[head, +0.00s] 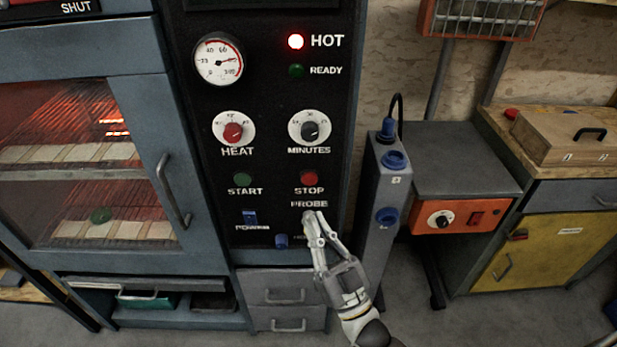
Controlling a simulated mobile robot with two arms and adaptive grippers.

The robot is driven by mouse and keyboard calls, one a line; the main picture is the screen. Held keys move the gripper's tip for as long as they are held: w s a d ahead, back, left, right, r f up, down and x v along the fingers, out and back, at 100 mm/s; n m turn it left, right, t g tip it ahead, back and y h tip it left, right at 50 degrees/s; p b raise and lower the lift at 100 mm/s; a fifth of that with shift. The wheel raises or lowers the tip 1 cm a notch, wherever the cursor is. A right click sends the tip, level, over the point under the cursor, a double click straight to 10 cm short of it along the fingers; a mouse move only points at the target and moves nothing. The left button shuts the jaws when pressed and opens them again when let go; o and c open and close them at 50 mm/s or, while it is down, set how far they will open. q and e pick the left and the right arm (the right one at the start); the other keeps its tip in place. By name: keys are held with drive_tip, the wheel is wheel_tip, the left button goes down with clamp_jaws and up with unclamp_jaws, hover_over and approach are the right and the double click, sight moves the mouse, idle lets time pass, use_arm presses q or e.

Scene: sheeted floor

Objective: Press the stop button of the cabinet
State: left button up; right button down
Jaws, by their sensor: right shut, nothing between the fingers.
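The cabinet's black control panel (268,130) fills the middle of the head view. The red stop button (309,179) is on its right side, above the STOP and PROBE labels. The green start button (242,180) is to its left. My right gripper (314,216) is shut and empty, with its fingertips just below the PROBE label and below the stop button in the picture. I cannot tell whether the fingertips touch the panel. My left gripper is not in view.
The glass oven door (90,160) with its handle is on the left. The red HOT lamp (295,41) is lit. A grey post with blue knobs (384,200) stands close to the right of my arm. Drawers (284,290) are below the panel, and a workbench (540,180) is at right.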

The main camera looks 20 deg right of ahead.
sight(310, 179)
drive_tip(key=w+d+b, duration=0.2)
drive_tip(key=w, duration=0.6)
drive_tip(key=shift+w+d+b, duration=0.2)
drive_tip(key=shift+w+b, duration=0.1)
drive_tip(key=shift+b, duration=0.1)
drive_tip(key=shift+w, duration=0.1)
idle(1.3)
drive_tip(key=shift+w+d, duration=0.15)
drive_tip(key=shift+w, duration=0.15)
drive_tip(key=shift+w+d, duration=0.1)
drive_tip(key=shift+w, duration=0.25)
idle(0.6)
drive_tip(key=shift+s, duration=0.15)
drive_tip(key=shift+s+a, duration=0.25)
drive_tip(key=shift+s, duration=0.4)
